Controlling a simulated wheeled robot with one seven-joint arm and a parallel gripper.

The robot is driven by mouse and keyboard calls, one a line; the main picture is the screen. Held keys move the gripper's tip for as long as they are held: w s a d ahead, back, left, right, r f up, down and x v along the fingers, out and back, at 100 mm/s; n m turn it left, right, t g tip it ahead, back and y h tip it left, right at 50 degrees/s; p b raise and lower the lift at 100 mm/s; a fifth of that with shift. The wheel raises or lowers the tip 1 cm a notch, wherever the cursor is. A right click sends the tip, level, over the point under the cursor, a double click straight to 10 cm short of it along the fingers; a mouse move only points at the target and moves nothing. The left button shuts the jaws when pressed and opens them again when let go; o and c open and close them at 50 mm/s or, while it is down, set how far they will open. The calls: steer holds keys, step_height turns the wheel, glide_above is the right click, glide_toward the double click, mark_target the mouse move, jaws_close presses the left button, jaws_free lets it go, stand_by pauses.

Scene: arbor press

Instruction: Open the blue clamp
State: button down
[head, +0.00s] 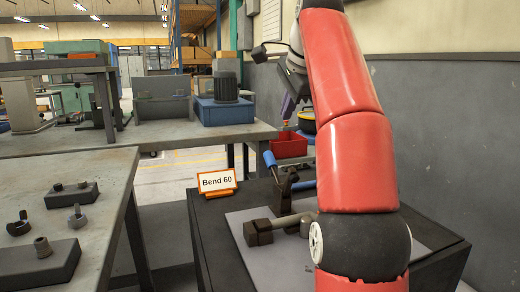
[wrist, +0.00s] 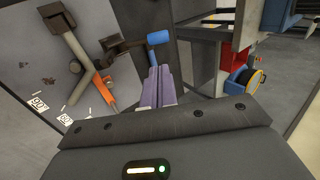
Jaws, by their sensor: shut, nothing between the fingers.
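The clamp's blue handle (head: 270,158) tops a dark bracket (head: 284,188) on the bench, tilted up to the left in the head view. A second blue bar (head: 303,184) lies nearly level beside the bracket, partly behind my arm. In the wrist view, a blue handle (wrist: 158,37) sits at the end of a dark lever, just beyond my fingertips. My gripper (wrist: 160,70) has purple fingers, shut together and empty. In the head view the purple fingers (head: 287,105) show above the bench, left of my red arm. Whether they touch the handle is unclear.
A grey rod with a dark block (head: 258,232) lies on the light plate; an orange pointer (wrist: 105,88) and angle labels (wrist: 40,103) are near. A "Bend 60" sign (head: 217,182) stands at the bench edge. A red bin (head: 288,146) is behind. A wall is on the right.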

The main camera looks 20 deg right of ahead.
mark_target(271, 156)
steer(key=b+x, duration=0.1)
steer(key=x, duration=1.3)
steer(key=shift+w+f+b, duration=0.3)
steer(key=shift+f, duration=0.3)
steer(key=shift+w+f, duration=0.15)
steer(key=shift+w, duration=0.05)
